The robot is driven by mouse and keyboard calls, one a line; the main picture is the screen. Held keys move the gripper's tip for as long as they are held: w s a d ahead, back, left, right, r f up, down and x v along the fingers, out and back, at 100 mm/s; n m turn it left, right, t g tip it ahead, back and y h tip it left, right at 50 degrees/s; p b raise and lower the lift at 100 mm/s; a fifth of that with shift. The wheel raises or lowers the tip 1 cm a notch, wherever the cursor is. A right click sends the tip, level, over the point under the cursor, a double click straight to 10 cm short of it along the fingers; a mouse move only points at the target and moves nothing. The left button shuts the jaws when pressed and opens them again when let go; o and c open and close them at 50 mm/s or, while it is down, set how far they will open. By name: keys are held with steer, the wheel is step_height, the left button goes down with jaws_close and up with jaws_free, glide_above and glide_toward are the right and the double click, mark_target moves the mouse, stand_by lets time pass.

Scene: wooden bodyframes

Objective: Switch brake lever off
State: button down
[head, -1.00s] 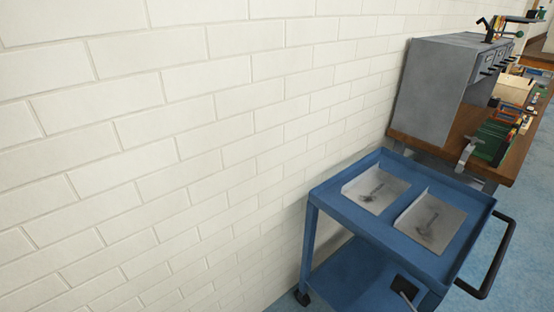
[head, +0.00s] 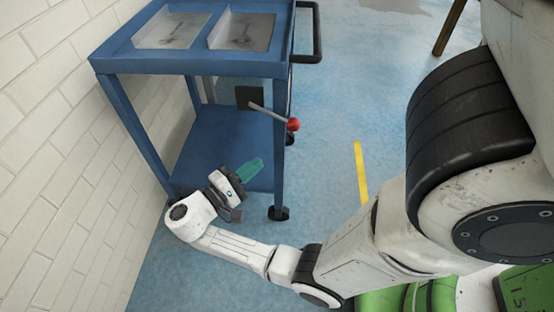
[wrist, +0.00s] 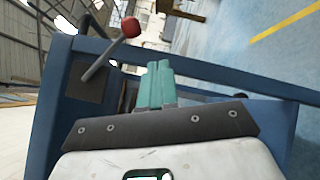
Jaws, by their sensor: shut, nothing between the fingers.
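The brake lever (head: 268,114) is a grey rod with a red ball knob (head: 293,125) on a dark square plate (head: 249,97) on the blue cart (head: 192,61). In the head view it points right and slightly down. In the wrist view the lever (wrist: 101,60) and its red knob (wrist: 130,27) are up and left of my gripper (wrist: 155,76). My gripper (head: 252,169) has green fingers, shut and empty. In the head view it is below and left of the knob, apart from the lever, over the cart's lower shelf.
The cart's top holds two grey trays (head: 172,30) (head: 242,32), and a black handle (head: 318,40) sticks out on its right. A cart leg (head: 279,170) stands just right of my gripper. A white brick wall (head: 50,150) is at left.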

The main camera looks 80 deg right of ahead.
steer(key=w+h+b, duration=0.1)
steer(key=w+f+g+b, duration=0.1)
steer(key=w+a+h, duration=0.1)
steer(key=shift+w+f+h+b, duration=0.3)
steer(key=shift+w+f+b, duration=0.05)
steer(key=shift+b, duration=0.05)
steer(key=shift+d, duration=0.1)
steer(key=p, duration=0.2)
glide_toward(275, 115)
steer(key=s+d+f, duration=0.3)
steer(key=d+f, duration=0.2)
steer(key=s+r, duration=0.2)
steer(key=s, duration=0.1)
steer(key=shift+s+a+r, duration=0.15)
steer(key=shift+s, duration=0.1)
steer(key=shift+r+n, duration=0.1)
steer(key=shift+n, duration=0.2)
